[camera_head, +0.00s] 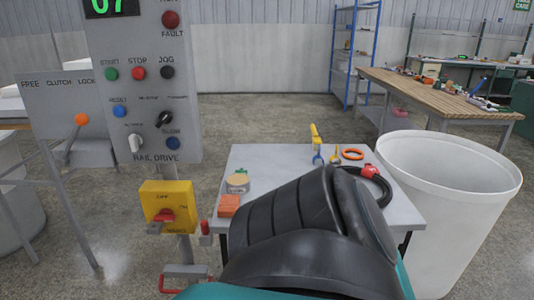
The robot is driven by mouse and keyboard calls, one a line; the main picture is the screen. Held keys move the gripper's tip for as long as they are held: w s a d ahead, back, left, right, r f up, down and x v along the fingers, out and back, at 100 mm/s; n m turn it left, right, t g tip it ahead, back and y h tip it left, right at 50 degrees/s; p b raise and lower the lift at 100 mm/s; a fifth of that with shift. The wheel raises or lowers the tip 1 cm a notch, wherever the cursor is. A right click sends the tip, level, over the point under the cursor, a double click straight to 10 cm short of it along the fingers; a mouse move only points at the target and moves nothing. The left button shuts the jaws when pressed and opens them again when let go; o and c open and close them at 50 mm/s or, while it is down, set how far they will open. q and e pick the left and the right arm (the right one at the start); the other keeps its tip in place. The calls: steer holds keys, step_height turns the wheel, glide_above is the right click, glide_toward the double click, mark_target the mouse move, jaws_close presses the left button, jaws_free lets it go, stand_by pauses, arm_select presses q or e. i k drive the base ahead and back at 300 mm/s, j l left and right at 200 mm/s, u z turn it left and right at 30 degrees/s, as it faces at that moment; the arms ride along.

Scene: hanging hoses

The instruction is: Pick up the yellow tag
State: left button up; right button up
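I cannot single out the yellow tag with certainty. A yellow upright item (316,133) with a blue-grey lower part stands at the back of the small grey table (270,157). A smaller yellowish item (334,158) is just right of it. A round pale item with a yellow-green top (238,182) lies at the table's left side. A black ribbed arm link of mine covers the middle and front of the table and may hide things there. Neither of my grippers shows.
A large white bin (450,215) stands right of the table. A grey control panel (145,85) with a yellow switch box (180,191) stands left. An orange block (228,205), an orange ring (352,153) and a black hose with a red end (377,182) lie on the table.

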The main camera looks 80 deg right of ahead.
mark_target(335, 156)
steer(key=z, duration=3.1)
steer(key=i+l+u, duration=0.1)
steer(key=u, duration=0.4)
steer(key=l+u, duration=0.2)
steer(key=u, duration=0.25)
steer(key=l+u, duration=0.15)
steer(key=u, duration=0.35)
steer(key=l+u, duration=0.25)
steer(key=l, duration=0.2)
steer(key=l+u, duration=0.3)
steer(key=l, duration=0.15)
steer(key=k+l, duration=0.1)
steer(key=l, duration=0.2)
steer(key=l+u, duration=0.1)
steer(key=l, duration=0.15)
steer(key=k+l, duration=0.15)
steer(key=l, duration=0.15)
